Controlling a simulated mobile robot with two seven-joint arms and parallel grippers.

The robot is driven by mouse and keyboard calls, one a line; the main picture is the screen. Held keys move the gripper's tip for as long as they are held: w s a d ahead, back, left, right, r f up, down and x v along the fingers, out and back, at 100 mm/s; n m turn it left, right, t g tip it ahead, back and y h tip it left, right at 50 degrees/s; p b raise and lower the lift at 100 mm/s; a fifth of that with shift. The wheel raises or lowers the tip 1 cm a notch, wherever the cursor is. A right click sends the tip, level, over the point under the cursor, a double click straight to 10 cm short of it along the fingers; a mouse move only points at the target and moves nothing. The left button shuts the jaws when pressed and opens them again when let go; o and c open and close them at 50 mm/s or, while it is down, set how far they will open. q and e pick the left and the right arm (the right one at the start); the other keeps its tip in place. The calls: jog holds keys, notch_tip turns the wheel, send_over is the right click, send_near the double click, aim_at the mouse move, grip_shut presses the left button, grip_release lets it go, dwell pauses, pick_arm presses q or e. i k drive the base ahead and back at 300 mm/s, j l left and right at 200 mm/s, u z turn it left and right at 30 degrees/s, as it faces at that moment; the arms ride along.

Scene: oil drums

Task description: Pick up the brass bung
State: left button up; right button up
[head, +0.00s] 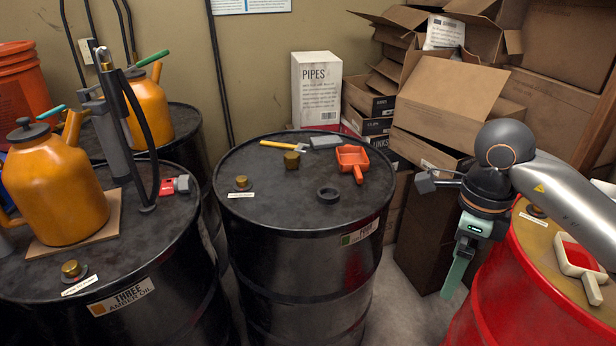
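A brass bung (292,160) stands loose on top of the middle black drum (265,205), behind the centre of its lid. Another brass fitting (241,184) sits at the front left of the same lid, beside a small white label. A third brass fitting (71,269) is on the left drum's lid, also by a label. My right gripper (452,294) points down between the middle drum and the red drum, well to the right of the loose bung. Its fingers overlap in this view, so its opening is unclear. My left gripper is not in view.
On the middle lid are a yellow-handled tool (283,145), a grey block (325,142), an orange scoop (353,160) and a black ring (328,195). Orange cans (55,190) and a pump (118,120) stand at left. Cardboard boxes (455,100) fill the back right. A red drum (510,290) stands at right.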

aim_at(291, 159)
jog(key=i+u, duration=0.45)
jog(key=i+l+u, duration=0.25)
jog(key=i+u, duration=0.25)
jog(key=i, duration=0.15)
